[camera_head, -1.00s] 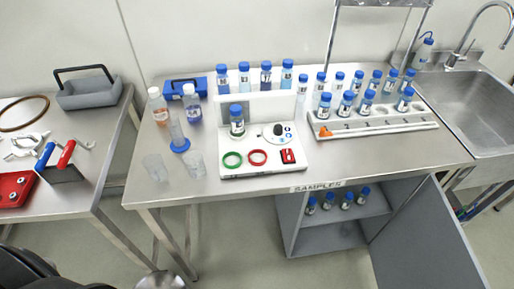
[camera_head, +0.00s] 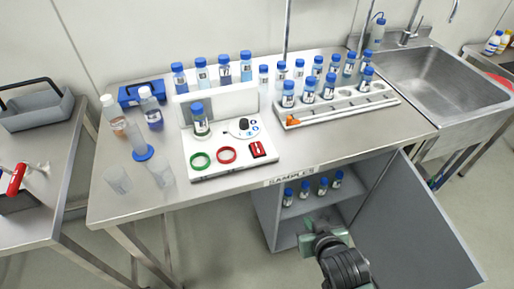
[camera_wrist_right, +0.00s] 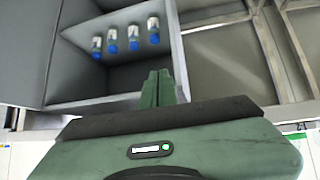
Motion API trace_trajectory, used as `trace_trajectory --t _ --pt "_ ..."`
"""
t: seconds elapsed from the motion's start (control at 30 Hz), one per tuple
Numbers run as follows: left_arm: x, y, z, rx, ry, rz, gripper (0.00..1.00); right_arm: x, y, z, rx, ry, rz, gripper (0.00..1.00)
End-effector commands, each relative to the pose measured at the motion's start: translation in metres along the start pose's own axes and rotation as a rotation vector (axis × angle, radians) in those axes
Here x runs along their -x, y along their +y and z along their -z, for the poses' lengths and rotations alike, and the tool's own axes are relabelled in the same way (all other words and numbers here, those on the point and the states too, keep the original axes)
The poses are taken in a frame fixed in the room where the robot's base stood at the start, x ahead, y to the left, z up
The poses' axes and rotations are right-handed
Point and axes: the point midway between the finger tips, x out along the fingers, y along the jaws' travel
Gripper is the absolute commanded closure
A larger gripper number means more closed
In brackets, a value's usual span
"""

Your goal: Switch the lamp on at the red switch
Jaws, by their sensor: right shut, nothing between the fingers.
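The red switch (camera_head: 257,149) sits at the right front of a white panel (camera_head: 205,173) on the steel table. A red ring (camera_head: 227,155), a green ring (camera_head: 200,160) and a dark knob (camera_head: 243,124) are on the same panel. A blue-capped vial (camera_head: 200,121) stands at its back left. My right gripper (camera_head: 322,226) is low in front of the open cabinet under the table, below and to the right of the switch, apart from it. In the right wrist view its fingers (camera_wrist_right: 158,88) are together and empty. My left gripper is not in view.
Several blue-capped vials stand behind the panel and in a white rack (camera_head: 340,107) to its right. Beakers (camera_head: 118,180) and bottles stand left. The grey cabinet door (camera_head: 415,225) hangs open at the right, and a sink (camera_head: 440,80) lies beyond the table.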

Motion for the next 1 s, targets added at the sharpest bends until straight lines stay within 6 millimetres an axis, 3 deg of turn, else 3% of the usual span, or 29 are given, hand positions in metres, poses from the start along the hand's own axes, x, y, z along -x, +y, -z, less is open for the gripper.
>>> trace_trajectory --t 0.03,0.1,0.2,0.3,0.47,0.77,1.0 --pt "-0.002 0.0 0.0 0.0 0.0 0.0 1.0 0.002 -0.012 0.038 0.0 0.12 0.014 1.0" --pt "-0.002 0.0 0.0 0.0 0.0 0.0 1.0 0.009 -0.029 0.085 0.001 0.279 0.04 1.0" --pt "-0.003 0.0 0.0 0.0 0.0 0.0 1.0 0.023 -0.053 0.135 0.008 0.464 0.088 1.0" --pt "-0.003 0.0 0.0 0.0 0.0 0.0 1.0 0.036 -0.072 0.165 0.017 0.582 0.128 1.0" --pt "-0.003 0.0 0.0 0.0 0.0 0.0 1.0 0.046 -0.085 0.184 0.024 0.664 0.162 1.0" --pt "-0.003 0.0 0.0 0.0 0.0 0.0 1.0 0.047 -0.086 0.185 0.025 0.668 0.164 1.0" --pt "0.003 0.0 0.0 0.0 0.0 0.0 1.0 0.033 -0.089 0.198 0.025 0.667 0.163 1.0"
